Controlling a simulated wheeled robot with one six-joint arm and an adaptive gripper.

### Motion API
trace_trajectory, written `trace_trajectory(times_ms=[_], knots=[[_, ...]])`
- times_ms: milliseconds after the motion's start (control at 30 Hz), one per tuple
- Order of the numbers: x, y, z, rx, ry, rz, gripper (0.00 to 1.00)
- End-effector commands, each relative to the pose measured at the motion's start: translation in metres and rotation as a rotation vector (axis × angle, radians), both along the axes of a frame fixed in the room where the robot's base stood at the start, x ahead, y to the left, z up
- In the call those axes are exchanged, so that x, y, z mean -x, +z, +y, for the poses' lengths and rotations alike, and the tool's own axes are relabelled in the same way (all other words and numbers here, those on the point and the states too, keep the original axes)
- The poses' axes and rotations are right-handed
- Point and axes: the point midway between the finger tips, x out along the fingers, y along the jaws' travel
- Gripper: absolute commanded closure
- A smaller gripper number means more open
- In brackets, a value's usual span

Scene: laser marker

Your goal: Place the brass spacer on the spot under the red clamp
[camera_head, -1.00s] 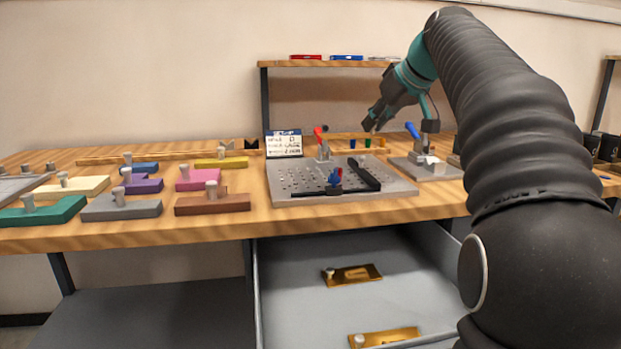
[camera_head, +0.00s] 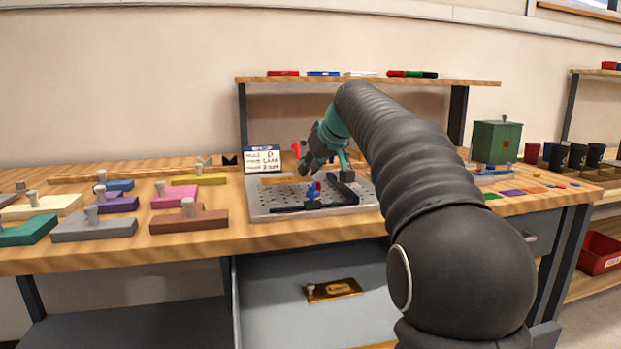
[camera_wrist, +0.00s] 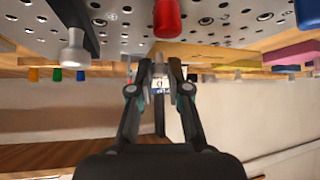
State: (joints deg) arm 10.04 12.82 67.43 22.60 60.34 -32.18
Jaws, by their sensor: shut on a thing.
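The brass spacer looks like a flat tan-gold bar (camera_head: 281,181). It is held over the perforated steel plate (camera_head: 262,209), close to the red clamp, whose upright red handle (camera_head: 297,149) shows just left of my gripper (camera_head: 309,166). In the wrist view my gripper (camera_wrist: 158,80) is shut on a small grey knob, with the spacer (camera_wrist: 215,53) extending beyond the fingertips. The red handle (camera_wrist: 167,17) shows close to the spacer there. I cannot tell whether the spacer touches the plate. The spot under the red clamp is hidden.
A blue-handled clamp (camera_head: 314,191) and black bars stand on the plate. Coloured pieces with knobs, including a brown one (camera_head: 189,219), lie to the left. A card (camera_head: 262,158) stands behind the plate. Another brass piece (camera_head: 333,290) lies in the open drawer (camera_head: 270,320).

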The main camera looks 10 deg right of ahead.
Motion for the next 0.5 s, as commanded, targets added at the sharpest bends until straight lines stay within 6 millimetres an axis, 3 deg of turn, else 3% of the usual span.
trace_trajectory(times_ms=[133,500], knots=[[0.001,-0.02,0.0,0.0,0.0,0.001,1.0],[0.001,-0.024,0.0,0.001,-0.001,0.0,1.0]])
